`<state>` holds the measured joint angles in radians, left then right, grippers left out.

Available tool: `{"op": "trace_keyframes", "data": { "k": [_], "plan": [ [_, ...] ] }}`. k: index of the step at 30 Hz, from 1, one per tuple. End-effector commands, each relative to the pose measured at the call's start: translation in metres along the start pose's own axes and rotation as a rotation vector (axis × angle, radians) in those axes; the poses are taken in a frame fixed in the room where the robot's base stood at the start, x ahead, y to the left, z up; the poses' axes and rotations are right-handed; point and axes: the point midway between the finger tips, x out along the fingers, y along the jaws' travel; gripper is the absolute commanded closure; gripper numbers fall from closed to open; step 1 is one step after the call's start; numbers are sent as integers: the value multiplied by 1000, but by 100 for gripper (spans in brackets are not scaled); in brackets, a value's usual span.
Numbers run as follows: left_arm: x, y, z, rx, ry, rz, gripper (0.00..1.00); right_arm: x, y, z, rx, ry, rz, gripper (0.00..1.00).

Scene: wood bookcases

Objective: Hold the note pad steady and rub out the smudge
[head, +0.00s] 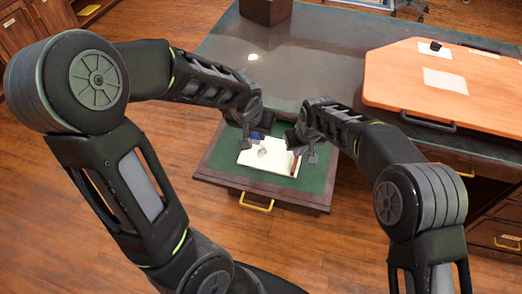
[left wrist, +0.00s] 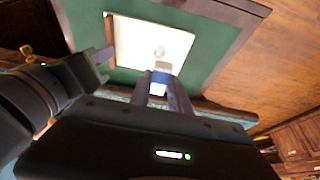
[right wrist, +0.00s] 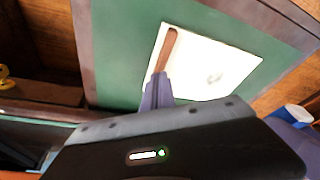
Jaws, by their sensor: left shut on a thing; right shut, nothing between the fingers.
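The white note pad (head: 258,162) lies flat on a green-lined surface, with a brown strip (right wrist: 168,48) along one edge. My left gripper (left wrist: 160,88) is shut on a blue and white eraser (left wrist: 162,77), whose white end points toward the smudge. I cannot tell whether the eraser touches the paper. My right gripper (right wrist: 157,80) is shut and empty, its tips at the near end of the brown strip. Contact there is unclear.
The pad lies in a pulled-out drawer with a green bottom (head: 219,150) and a yellow handle (head: 257,206). A dark desk top (head: 300,60) is behind. An orange wooden board (head: 400,80) with a paper and a small black object is at right.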

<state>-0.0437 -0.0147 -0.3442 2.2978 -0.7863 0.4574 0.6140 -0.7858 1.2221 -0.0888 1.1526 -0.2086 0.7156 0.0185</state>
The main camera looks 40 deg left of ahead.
Motion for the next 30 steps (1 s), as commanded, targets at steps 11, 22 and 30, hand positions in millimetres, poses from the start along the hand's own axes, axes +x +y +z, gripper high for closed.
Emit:
{"op": "trace_keyframes", "data": {
  "k": [11, 22, 30],
  "plan": [
    [1, 0, 0, 0, 0, 0, 100, 7, 0, 8, 0, -19, 0, 100],
    [4, 0, 1, 0, -1, -1, 100, 7, 0, 8, 0, -19, -1, 100],
    [10, 0, 4, 0, -1, -2, 100, 7, 0, 8, 0, -19, -1, 100]
  ]
}}
